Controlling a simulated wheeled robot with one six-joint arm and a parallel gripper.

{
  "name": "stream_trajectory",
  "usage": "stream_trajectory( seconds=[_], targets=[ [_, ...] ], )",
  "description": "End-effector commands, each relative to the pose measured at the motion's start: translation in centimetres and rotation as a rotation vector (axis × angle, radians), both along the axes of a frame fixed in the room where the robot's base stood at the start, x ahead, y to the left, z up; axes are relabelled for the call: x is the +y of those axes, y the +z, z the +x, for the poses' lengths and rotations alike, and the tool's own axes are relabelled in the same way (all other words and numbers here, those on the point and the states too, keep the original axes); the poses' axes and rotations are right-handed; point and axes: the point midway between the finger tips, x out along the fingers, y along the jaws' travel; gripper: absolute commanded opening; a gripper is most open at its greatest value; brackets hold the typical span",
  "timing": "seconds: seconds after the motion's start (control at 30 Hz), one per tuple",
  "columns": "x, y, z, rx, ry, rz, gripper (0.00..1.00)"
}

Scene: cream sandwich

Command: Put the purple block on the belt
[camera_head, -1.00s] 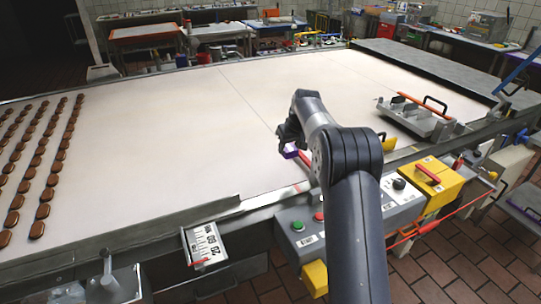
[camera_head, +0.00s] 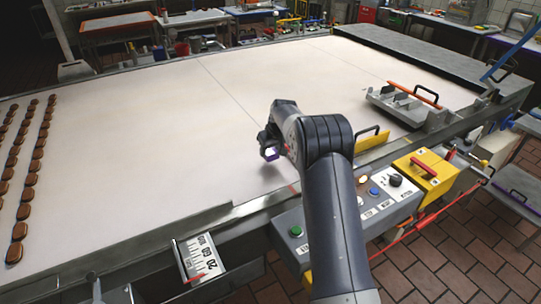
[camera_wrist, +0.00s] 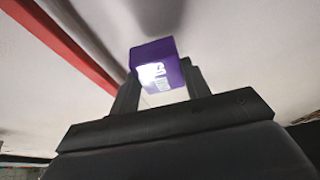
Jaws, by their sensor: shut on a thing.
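The purple block (camera_head: 271,155) is held in my gripper (camera_head: 268,146), over the near part of the wide cream belt (camera_head: 150,130). In the wrist view the block (camera_wrist: 153,60) sits between the two dark fingers of my gripper (camera_wrist: 157,78), with white marks on its face. The pale belt surface (camera_wrist: 240,40) fills the background there. The block appears to be above the belt, with a shadow below it; the exact gap cannot be told.
Rows of brown biscuits (camera_head: 25,180) lie on the belt's left side. A metal tool with an orange bar (camera_head: 415,95) stands at the right. A yellow plate (camera_head: 372,140) and a control box (camera_head: 375,190) are near the front edge. The belt's middle is clear.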

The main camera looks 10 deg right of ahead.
Motion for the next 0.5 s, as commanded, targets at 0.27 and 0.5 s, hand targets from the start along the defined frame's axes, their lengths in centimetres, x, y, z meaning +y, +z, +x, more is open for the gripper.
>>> stream_trajectory(
  seconds=[0.27, 0.5],
  targets=[
    [0.0, -3.2, 0.0, 0.001, 0.001, -0.001, 0.16],
    [0.0, -3.4, 0.0, 0.0, 0.001, 0.0, 0.16]
  ],
)
